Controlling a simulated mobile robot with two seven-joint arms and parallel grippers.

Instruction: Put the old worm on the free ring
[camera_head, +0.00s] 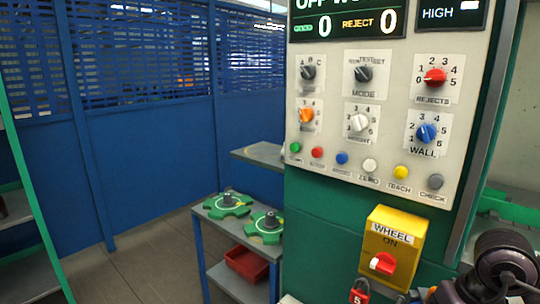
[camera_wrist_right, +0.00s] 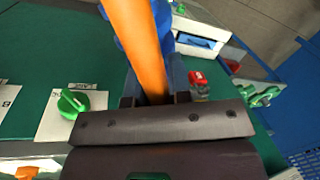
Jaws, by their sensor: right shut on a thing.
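In the right wrist view my right gripper (camera_wrist_right: 155,92) is shut on a smooth orange rod (camera_wrist_right: 138,40), which runs up out of the top of the picture. I cannot tell whether this rod is the old worm or part of it. A blue part shows behind the rod, partly hidden by it. In the head view dark links of my right arm show at the bottom right corner, but its fingers are out of the picture. My left gripper is in neither view. I see no ring that I can make out as the free one.
A control panel (camera_head: 388,140) with knobs stands on a green cabinet. A yellow WHEEL switch box (camera_head: 393,247) juts out below it, with a red padlock (camera_head: 359,292). A trolley (camera_head: 215,227) carries green star wheels (camera_head: 228,205) and a red bin (camera_head: 246,264). Floor at left is clear.

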